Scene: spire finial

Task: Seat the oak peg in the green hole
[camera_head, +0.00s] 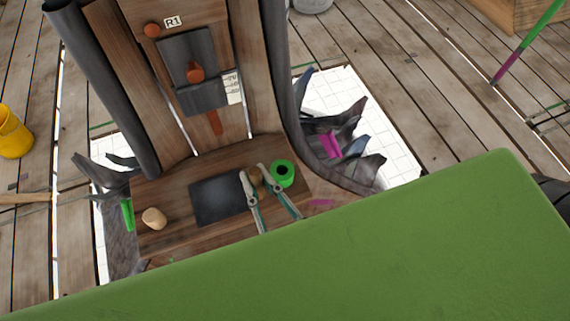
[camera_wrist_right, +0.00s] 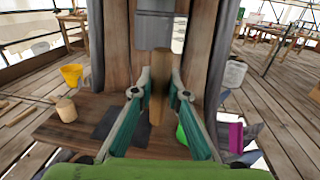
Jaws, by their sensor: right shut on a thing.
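My right gripper (camera_head: 254,172) is shut on the oak peg (camera_head: 256,178), seen from above between its fingertips. In the right wrist view the peg (camera_wrist_right: 160,88) stands upright between the two teal-sided fingers. The green hole is a dark round opening in a bright green ring (camera_head: 283,181) on the wooden ledge. The peg is just left of the ring in the head view, apart from the hole. In the wrist view the green piece (camera_wrist_right: 183,134) is partly hidden behind the right finger. My left gripper is not in view.
A dark flat plate (camera_head: 215,200) lies mid-ledge. A tall wooden panel labelled R1 (camera_head: 172,22) rises behind. Dark curved spikes (camera_head: 345,125) flank the right side. A yellow bucket (camera_head: 14,132) stands far left.

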